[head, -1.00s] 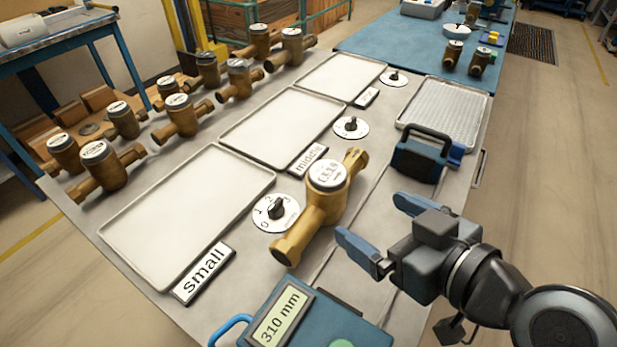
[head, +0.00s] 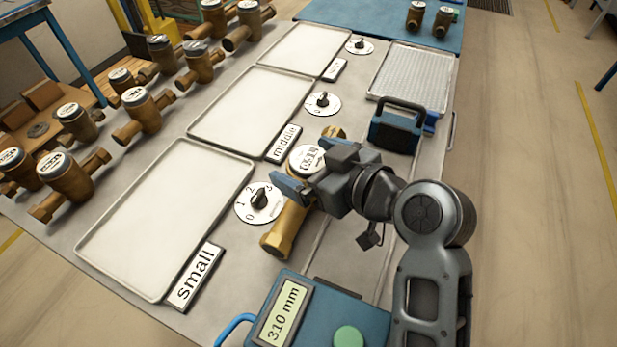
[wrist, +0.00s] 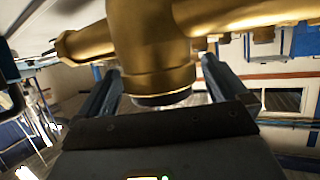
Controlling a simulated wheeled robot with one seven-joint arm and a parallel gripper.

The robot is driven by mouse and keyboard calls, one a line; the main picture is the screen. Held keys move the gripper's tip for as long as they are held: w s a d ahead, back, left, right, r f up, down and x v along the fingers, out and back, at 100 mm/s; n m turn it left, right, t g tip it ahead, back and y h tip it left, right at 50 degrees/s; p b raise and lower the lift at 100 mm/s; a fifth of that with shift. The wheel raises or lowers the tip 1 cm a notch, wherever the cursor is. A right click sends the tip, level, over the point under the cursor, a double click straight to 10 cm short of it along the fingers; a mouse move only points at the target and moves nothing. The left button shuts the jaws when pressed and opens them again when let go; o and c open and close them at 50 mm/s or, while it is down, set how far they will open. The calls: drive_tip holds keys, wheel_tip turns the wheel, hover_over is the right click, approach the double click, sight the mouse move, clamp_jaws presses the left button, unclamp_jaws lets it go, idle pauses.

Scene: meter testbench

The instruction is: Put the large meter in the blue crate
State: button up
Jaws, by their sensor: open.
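A large brass meter (head: 285,228) with a white round dial lies on the bench, beside the numbered knob. My gripper (head: 311,165) is at its dial end, with one blue finger visible on the near side and the other largely hidden. The wrist view shows the brass body (wrist: 155,50) between the two open fingers of my gripper (wrist: 160,72). I cannot tell whether either finger touches it. The gripper and wrist hide part of the meter in the head view. I cannot make out a blue crate for certain.
A blue measuring unit (head: 335,318) reading 310 mm stands at the front. A dark case with a handle (head: 397,125) stands behind the gripper. Empty white trays (head: 165,215) with labels and knobs line the bench. Several other brass meters (head: 140,110) stand along the left.

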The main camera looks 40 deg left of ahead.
drive_tip(key=shift+c, duration=0.3)
clamp_jaws()
drive_tip(key=shift+r, duration=0.2)
idle(0.7)
